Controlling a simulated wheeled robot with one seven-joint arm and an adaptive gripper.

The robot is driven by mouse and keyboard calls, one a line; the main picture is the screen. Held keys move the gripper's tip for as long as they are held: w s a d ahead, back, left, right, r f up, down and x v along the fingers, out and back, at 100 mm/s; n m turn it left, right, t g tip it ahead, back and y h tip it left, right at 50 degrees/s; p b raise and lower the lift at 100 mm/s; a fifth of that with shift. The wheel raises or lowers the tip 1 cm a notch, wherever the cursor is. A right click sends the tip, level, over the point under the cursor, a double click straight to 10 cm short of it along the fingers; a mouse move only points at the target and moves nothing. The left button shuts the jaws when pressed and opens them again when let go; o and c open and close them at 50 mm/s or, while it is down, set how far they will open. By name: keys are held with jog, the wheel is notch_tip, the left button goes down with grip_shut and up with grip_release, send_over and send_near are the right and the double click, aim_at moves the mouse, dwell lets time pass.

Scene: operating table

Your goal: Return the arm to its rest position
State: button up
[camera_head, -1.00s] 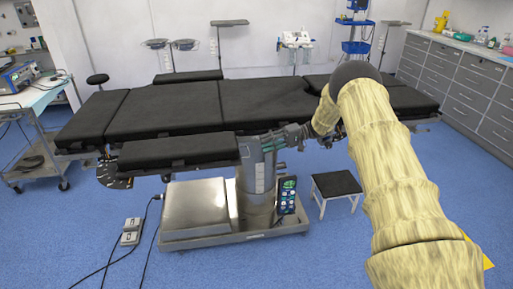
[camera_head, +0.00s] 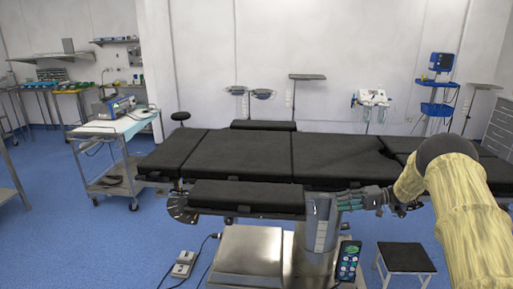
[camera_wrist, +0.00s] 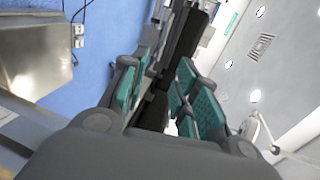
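My gripper (camera_head: 342,201) is at the right of centre in the head view, at the end of my bent, tan-sleeved arm. It points left, in front of the operating table's (camera_head: 242,155) near side and by the top of its grey column (camera_head: 320,228). In the wrist view, my gripper's teal-padded fingers (camera_wrist: 160,85) stand apart with a gap between them, and nothing is held. Dark table parts show beyond the gap. I cannot tell whether the gripper touches the table.
A black-topped stool (camera_head: 405,257) stands below my arm. A foot pedal (camera_head: 183,264) with a cable lies on the blue floor. An equipment cart (camera_head: 105,165) stands left of the table. Open floor (camera_head: 75,240) lies at the left.

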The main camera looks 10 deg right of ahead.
jog(key=s+a+f+m+t+h, duration=0.1)
jog(key=s+a+f+t+h, duration=0.25)
jog(key=a+f, duration=0.55)
jog(key=s+a+f+m+t+h, duration=0.15)
jog(key=a+f+t, duration=0.25)
jog(key=a+f, duration=0.45)
jog(key=s+a+f+g+h, duration=0.35)
jog(key=s+f+h, duration=0.25)
jog(key=s+f, duration=0.8)
jog(key=s+a+n+g+h, duration=0.2)
jog(key=s+n+g+h, duration=0.2)
jog(key=s, duration=3.4)
jog(key=g, duration=0.3)
jog(key=shift+r+n+g, duration=0.35)
jog(key=shift+r+g, duration=0.05)
jog(key=shift+w+a, duration=0.1)
jog(key=shift+w, duration=0.05)
